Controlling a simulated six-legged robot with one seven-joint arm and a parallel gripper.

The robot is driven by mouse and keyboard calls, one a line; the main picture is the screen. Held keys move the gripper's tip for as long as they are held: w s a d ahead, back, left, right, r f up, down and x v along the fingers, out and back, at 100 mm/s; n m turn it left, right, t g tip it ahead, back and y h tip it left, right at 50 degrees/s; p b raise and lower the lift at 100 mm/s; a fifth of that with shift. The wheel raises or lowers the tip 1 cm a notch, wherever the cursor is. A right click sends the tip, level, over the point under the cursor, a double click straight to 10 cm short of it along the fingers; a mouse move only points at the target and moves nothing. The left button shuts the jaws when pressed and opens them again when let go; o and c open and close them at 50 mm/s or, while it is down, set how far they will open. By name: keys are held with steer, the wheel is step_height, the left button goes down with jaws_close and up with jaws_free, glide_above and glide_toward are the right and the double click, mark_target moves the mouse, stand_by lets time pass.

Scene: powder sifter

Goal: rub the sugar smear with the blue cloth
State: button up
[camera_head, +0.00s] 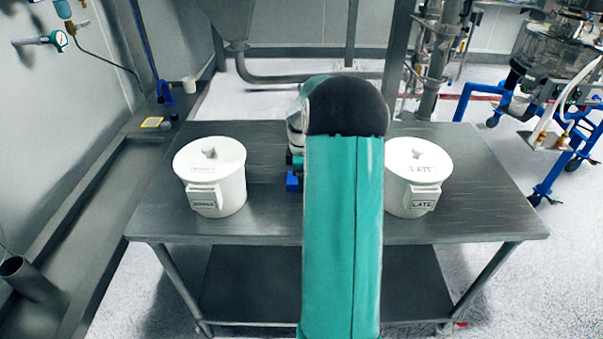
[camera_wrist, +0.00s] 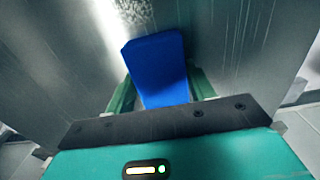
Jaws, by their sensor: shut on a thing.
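The blue cloth (camera_wrist: 157,68) is a folded block between the two green fingers of my gripper (camera_wrist: 160,88) in the wrist view. My gripper is shut on it. In the head view a small part of the blue cloth (camera_head: 293,182) shows at the left of my arm, over the steel table (camera_head: 270,220). A pale, speckled white patch, the sugar smear (camera_wrist: 132,12), lies on the steel just beyond the cloth's far edge in the wrist view. In the head view my arm hides the smear. I cannot tell whether the cloth touches the steel.
A white lidded tub (camera_head: 212,178) stands on the table left of my arm. Another white tub (camera_head: 415,180), labelled "LATE", stands to the right. The steel between each tub and my arm is bare. A blue-framed machine (camera_head: 560,110) stands beyond the table at the right.

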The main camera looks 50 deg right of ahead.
mark_target(301, 195)
steer(key=shift+s+a+f, duration=0.2)
steer(key=shift+s+a, duration=1.15)
steer(key=shift+a, duration=0.2)
steer(key=shift+w+d+r, duration=0.1)
steer(key=shift+d+r, duration=0.05)
steer(key=shift+r, duration=3)
steer(key=shift+r, duration=0.1)
step_height(301, 195, up, 3)
steer(key=shift+f, duration=0.1)
